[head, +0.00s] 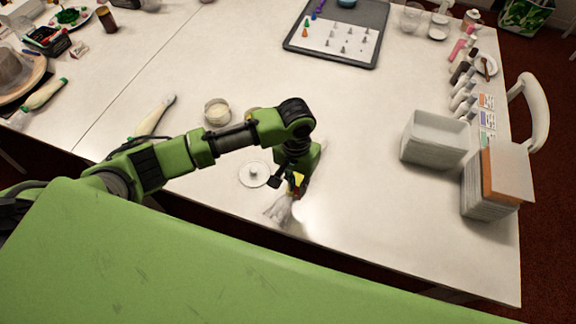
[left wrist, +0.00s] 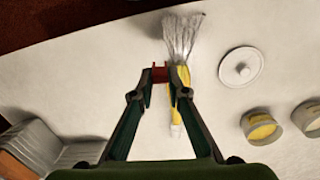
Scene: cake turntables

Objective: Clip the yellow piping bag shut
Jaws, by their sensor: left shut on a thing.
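The yellow piping bag (left wrist: 176,122) lies on the white table, with its pale, crinkled end (left wrist: 183,35) fanned out. In the head view that crinkled end (head: 280,208) lies near the table's front edge. My left gripper (head: 296,182) is low over the bag and hides much of it. In the left wrist view the left gripper (left wrist: 162,76) is shut on a small red clip (left wrist: 160,74). The clip shows just left of the bag's neck; whether it touches the bag I cannot tell. My right gripper is not in view.
A round white lid (head: 254,173) lies left of the gripper. Bowls (head: 217,112) stand farther back. A white container (head: 435,138) and a stack of boxes (head: 492,188) stand at the right. A tray with piping tips (head: 338,40) is at the back. The table between is clear.

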